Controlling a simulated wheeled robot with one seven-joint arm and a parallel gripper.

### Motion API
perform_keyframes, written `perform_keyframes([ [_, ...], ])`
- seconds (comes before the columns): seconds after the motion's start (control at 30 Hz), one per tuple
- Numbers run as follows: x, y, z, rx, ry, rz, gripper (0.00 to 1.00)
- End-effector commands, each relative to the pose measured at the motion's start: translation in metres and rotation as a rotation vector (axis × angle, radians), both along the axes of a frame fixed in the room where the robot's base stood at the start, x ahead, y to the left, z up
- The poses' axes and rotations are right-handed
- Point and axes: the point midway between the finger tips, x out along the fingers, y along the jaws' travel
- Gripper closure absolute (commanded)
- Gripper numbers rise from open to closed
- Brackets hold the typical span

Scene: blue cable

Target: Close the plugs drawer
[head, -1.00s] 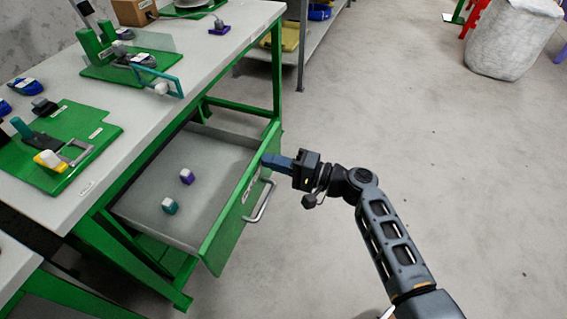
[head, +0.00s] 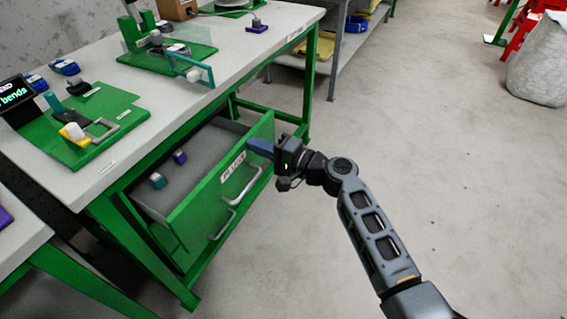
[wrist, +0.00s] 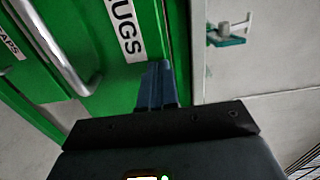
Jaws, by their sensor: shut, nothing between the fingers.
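The plugs drawer, a grey tray with a green front (head: 200,210), is partly open under the green-framed workbench. Its white label (head: 233,166) and metal handle (head: 248,187) face outward. In the wrist view the label (wrist: 127,25) reads "UGS", the rest cut off. My gripper (head: 258,147) is shut and empty, its blue fingers at the upper right end of the drawer front. In the wrist view the fingers (wrist: 157,80) point at the green front beside the label; they look in contact, though exact contact is hard to tell.
A teal-and-white plug (head: 158,181) and a purple-and-white plug (head: 180,157) lie in the drawer. A second handle (head: 222,226) shows below. The workbench top (head: 150,110) holds green fixtures.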

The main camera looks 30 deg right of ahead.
Motion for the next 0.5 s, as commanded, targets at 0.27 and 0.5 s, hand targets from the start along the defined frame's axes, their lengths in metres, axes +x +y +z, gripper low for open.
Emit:
perform_keyframes([
  [0.27,0.064,0.038,-0.005,-0.002,-0.004,0.004,1.0],
  [0.5,0.101,0.059,-0.003,-0.001,-0.002,0.002,1.0],
])
